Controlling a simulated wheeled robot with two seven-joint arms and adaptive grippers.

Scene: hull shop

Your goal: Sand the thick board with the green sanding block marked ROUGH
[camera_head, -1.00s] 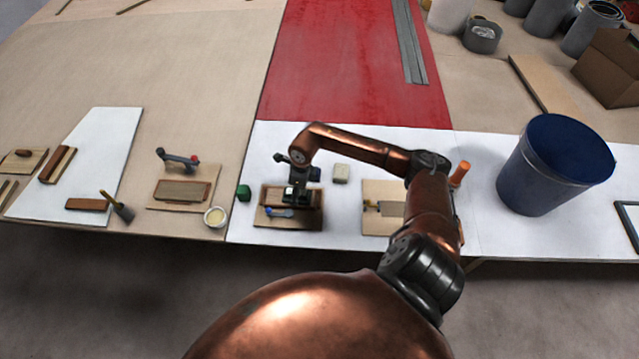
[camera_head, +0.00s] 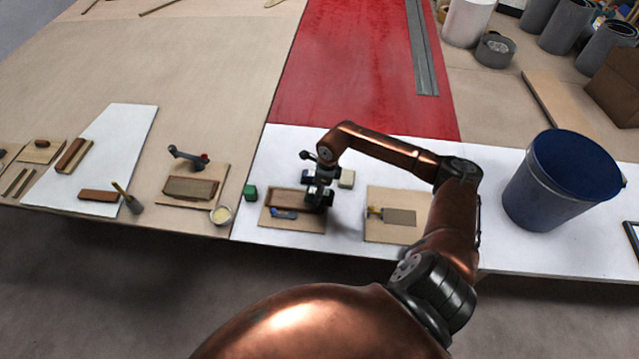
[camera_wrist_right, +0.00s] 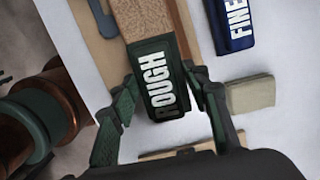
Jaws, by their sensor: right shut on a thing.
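The thick board (camera_head: 285,196) is a brown wooden strip on a pale wooden panel, lying on the white sheet. In the right wrist view its grainy top (camera_wrist_right: 142,18) runs from the upper edge to the green sanding block marked ROUGH (camera_wrist_right: 153,82). My right gripper (camera_head: 319,194) is at the board's right end. Its two fingers are shut on the ROUGH block, which overlaps the board's end; whether it presses on the wood cannot be told. The blue block marked FINE (camera_wrist_right: 232,24) lies beside the board, apart from the gripper. My left gripper is out of view.
A beige block (camera_head: 346,179) is close behind the gripper and a small green cube (camera_head: 250,193) is left of the board. A blue tool (camera_head: 284,213) lies in front of the board. A blue bucket (camera_head: 560,185) stands at the right.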

